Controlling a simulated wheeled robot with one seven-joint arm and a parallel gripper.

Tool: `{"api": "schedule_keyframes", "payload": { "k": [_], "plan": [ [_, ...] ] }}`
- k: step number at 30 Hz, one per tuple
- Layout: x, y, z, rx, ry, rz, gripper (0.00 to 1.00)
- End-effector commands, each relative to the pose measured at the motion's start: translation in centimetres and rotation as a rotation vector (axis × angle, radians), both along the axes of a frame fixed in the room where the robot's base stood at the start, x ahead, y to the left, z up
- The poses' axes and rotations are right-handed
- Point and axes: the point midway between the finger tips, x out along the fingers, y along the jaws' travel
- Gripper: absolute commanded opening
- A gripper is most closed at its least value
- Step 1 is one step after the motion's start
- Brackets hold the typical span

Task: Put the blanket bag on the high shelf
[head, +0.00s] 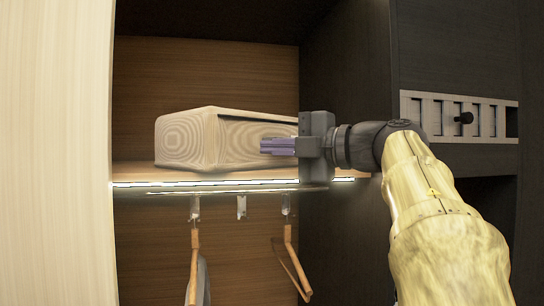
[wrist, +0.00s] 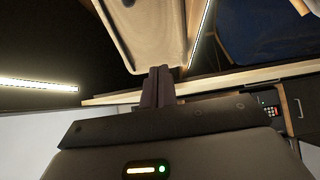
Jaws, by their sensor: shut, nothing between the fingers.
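The blanket bag (head: 205,138), a beige box-like bag with fine rippled lines, sits on the high shelf (head: 135,172) inside the closet. It rests upright, with its near end close to the shelf's lit front edge. My gripper (head: 264,146) is shut and empty, its fingers pointing left in front of the bag's right part. It hides some of the bag's right side. In the wrist view, the shut fingers (wrist: 157,88) lie just below the bag (wrist: 148,30). I cannot tell whether they touch it.
A light strip (head: 215,184) runs along the shelf's front edge. Below it are hooks and wooden hangers (head: 194,262). A pale panel (head: 55,150) stands at the left and a dark panel (head: 347,90) at the right. There is open space above the bag.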

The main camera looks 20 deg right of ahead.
Motion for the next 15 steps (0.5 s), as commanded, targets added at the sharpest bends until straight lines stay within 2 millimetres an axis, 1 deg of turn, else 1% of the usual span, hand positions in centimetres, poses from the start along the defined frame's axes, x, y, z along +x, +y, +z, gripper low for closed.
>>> {"api": "schedule_keyframes", "payload": {
  "k": [1,6,9,12,15],
  "plan": [
    [-0.8,-0.7,-0.5,-0.001,-0.001,-0.004,0.0],
    [-3.6,-3.1,-0.4,0.0,0.001,-0.016,0.0],
    [-5.0,-4.2,-0.3,-0.001,0.001,-0.019,0.0],
    [-5.9,-4.8,-0.2,0.001,0.001,-0.019,0.0],
    [-6.3,-5.0,-0.1,0.001,0.002,-0.018,0.0]
  ]
}}
